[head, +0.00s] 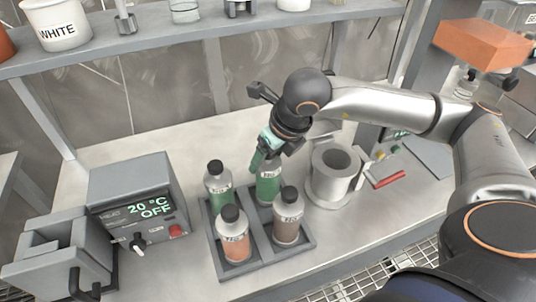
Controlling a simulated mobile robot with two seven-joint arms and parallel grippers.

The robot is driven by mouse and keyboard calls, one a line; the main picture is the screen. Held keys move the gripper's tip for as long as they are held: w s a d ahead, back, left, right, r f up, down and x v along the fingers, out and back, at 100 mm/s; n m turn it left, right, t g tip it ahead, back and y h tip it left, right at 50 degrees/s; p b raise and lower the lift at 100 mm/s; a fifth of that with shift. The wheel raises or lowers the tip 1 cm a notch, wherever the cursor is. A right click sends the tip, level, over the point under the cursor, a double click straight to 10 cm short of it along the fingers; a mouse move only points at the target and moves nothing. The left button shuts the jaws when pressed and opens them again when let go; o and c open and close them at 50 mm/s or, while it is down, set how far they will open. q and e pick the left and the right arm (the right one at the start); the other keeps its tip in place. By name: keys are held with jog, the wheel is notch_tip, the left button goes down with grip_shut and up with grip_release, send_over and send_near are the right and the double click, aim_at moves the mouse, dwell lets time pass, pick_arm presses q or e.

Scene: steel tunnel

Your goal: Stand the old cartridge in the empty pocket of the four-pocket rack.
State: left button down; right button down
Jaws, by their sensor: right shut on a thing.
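The four-pocket rack (262,246) is a grey tray on the bench. Three black-capped cartridges stand in it: a green one (219,185) at back left, an orange-brown one (234,238) at front left and a brown one (288,218) at front right. A green cartridge (269,188), seemingly the old one, is upright at the back right pocket. My right gripper (263,157) is shut on its top, which the fingers partly hide. I cannot tell whether its base rests on the pocket floor. My left gripper is not in view.
A grey heater box (130,208) reading 20 °C OFF stands left of the rack. A metal cylinder (333,178) stands close on the right, with a red-handled tool (388,180) beyond it. A shelf (180,38) with containers runs above the back.

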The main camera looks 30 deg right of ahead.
jog(key=shift+f, duration=0.2)
grip_release()
jog(key=shift+r, duration=0.1)
jog(key=shift+r, duration=0.5)
jog(key=v, duration=1.1)
jog(key=shift+s+p, duration=0.2)
jog(key=shift+p, duration=0.25)
jog(key=shift+r, duration=0.1)
